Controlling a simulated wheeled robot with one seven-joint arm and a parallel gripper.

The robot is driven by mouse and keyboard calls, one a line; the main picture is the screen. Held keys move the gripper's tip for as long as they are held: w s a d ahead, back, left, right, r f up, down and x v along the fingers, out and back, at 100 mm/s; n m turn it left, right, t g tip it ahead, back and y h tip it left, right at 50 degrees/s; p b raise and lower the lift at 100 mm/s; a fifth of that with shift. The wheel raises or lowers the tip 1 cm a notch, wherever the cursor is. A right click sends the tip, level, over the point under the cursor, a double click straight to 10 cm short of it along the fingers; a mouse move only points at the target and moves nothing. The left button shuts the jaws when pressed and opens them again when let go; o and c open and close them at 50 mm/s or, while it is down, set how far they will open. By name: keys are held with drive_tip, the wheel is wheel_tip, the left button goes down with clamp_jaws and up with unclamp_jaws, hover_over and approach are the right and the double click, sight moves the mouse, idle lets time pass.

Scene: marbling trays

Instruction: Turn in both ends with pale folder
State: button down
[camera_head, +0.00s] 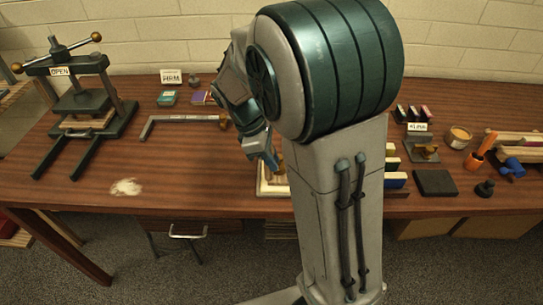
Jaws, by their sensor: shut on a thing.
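My gripper (268,158) points down over the front middle of the table, partly hidden by my own arm. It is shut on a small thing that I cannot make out. A tan piece (280,163) shows right beside the fingertips; I cannot tell if it is in the jaws. Below the gripper, a pale board or tray (271,190) lies near the table's front edge, its right part hidden behind my arm. I cannot pick out the pale folder or the ends to be turned in from this view.
A dark press (88,104) with an OPEN sign (60,71) stands at left on the brown table (100,165). A pale scrap heap (126,187) lies in front. Right of my arm are a black slab (435,183), a jar (458,137) and tools.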

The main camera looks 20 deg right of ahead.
drive_tip(key=shift+f+b, duration=0.3)
drive_tip(key=shift+f, duration=0.3)
idle(0.5)
drive_tip(key=shift+d, duration=0.2)
drive_tip(key=shift+s+d, duration=0.15)
drive_tip(key=shift+d, duration=0.05)
drive_tip(key=shift+d, duration=0.2)
idle(0.5)
drive_tip(key=shift+s+d, duration=0.15)
drive_tip(key=shift+d, duration=0.05)
drive_tip(key=shift+d+p, duration=0.15)
drive_tip(key=shift+p, duration=0.15)
drive_tip(key=shift+s+d, duration=0.1)
drive_tip(key=shift+d, duration=0.2)
drive_tip(key=shift+s+d, duration=0.1)
drive_tip(key=shift+d, duration=0.05)
idle(0.4)
drive_tip(key=shift+d, duration=0.25)
